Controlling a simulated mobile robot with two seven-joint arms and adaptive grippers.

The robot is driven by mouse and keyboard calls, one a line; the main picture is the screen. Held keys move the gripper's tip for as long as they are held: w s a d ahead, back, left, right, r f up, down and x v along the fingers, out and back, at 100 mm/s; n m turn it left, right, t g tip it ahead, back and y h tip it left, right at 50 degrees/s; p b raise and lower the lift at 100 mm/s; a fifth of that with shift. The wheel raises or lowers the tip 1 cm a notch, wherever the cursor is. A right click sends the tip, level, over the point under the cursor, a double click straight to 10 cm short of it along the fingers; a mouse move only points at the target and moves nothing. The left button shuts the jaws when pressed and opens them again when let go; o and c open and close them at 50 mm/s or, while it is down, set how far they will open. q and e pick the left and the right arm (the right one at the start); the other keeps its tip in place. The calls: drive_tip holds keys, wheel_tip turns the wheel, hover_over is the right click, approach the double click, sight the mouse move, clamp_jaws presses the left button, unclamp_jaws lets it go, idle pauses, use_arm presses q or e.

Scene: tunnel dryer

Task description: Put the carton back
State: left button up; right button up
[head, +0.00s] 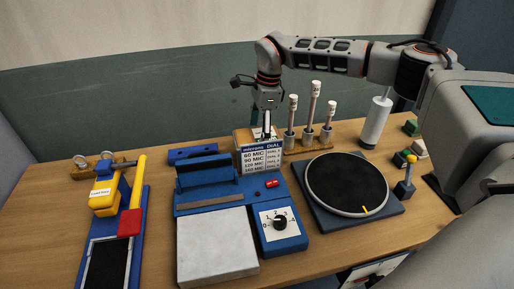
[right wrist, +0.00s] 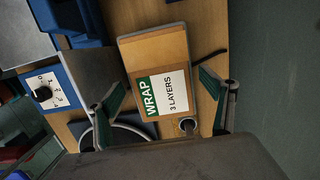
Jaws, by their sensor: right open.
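A brown carton (right wrist: 142,57) with a green and white label reading "WRAP 3 LAYERS" lies below my right gripper in the right wrist view. My right gripper (right wrist: 161,82) is open, with one finger on each side of the carton. I cannot tell whether the fingers touch it. In the head view, the right gripper (head: 266,127) points down behind the blue machine's sign. The brown box (head: 242,134) there appears to be the same carton, mostly hidden by the sign (head: 262,158). My left gripper is not in view.
The blue machine (head: 225,185) with a dial stands in front. A rack of white-capped posts (head: 312,105) stands just right of the gripper. A round black plate (head: 346,184) lies front right, a white roll (head: 376,122) behind it. A yellow-handled blue tool (head: 135,190) is left.

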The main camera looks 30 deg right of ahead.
drive_tip(key=shift+w+a+f, duration=0.1)
drive_tip(key=shift+a+f, duration=0.05)
drive_tip(key=shift+f, duration=0.8)
drive_tip(key=c, duration=1.9)
drive_tip(key=shift+r, duration=0.1)
drive_tip(key=shift+c, duration=1.4)
drive_tip(key=shift+w+r, duration=0.1)
drive_tip(key=shift+r, duration=0.05)
